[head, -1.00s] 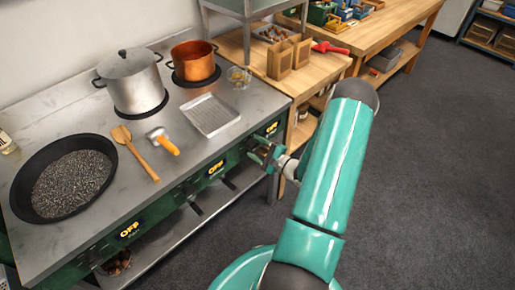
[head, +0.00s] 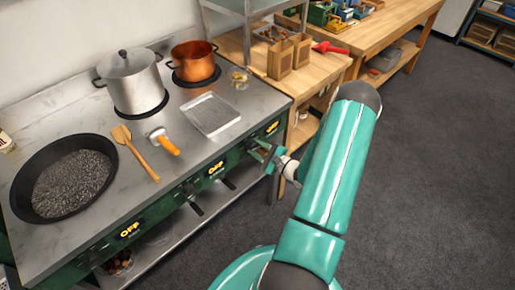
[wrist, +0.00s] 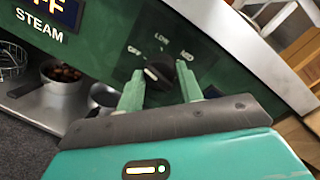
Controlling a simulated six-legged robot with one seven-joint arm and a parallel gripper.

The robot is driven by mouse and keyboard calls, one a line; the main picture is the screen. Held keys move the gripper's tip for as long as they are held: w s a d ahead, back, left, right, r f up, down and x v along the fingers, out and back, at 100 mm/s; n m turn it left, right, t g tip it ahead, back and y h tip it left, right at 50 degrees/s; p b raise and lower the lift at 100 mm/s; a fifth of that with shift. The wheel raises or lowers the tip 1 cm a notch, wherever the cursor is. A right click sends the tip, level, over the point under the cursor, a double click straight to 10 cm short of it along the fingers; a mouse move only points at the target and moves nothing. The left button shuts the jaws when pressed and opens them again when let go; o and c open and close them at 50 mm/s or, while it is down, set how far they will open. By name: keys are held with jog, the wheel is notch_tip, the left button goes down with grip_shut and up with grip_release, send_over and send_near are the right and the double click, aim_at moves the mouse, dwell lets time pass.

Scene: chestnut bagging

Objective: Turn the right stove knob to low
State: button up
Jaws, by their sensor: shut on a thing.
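The right stove knob (wrist: 157,73) is a dark round knob on the green front panel. Around it the wrist view shows the labels OFF, LOW and MED; a small pale mark on it seems to lie toward the OFF side. My gripper (wrist: 161,88) has its two green fingers on either side of the knob and is shut on it. In the head view my gripper (head: 266,157) is at the right end of the stove front (head: 237,158), and the knob is hidden behind it. The display above there (head: 272,128) is lit, but too small to read surely.
The other displays (head: 217,167) read OFF. The stovetop holds a silver pot (head: 133,82), a copper pot (head: 194,62), a black pan (head: 25,185), a tray (head: 210,113) and utensils. A wooden table (head: 310,70) stands right of the stove. The floor at right is clear.

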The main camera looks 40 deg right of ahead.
jog(key=shift+f+m+t+h, duration=0.1)
jog(key=shift+m+t+h, duration=0.2)
jog(key=shift+m, duration=2.3)
jog(key=shift+m+t+h, duration=0.3)
jog(key=shift+m, duration=2.3)
jog(key=o, duration=1)
jog(key=s, duration=0.4)
jog(key=s+f, duration=0.1)
jog(key=s, duration=0.4)
jog(key=s+d, duration=0.1)
jog(key=s, duration=0.3)
jog(key=shift+s+f, duration=0.25)
jog(key=shift+s, duration=0.05)
jog(key=shift+r, duration=0.1)
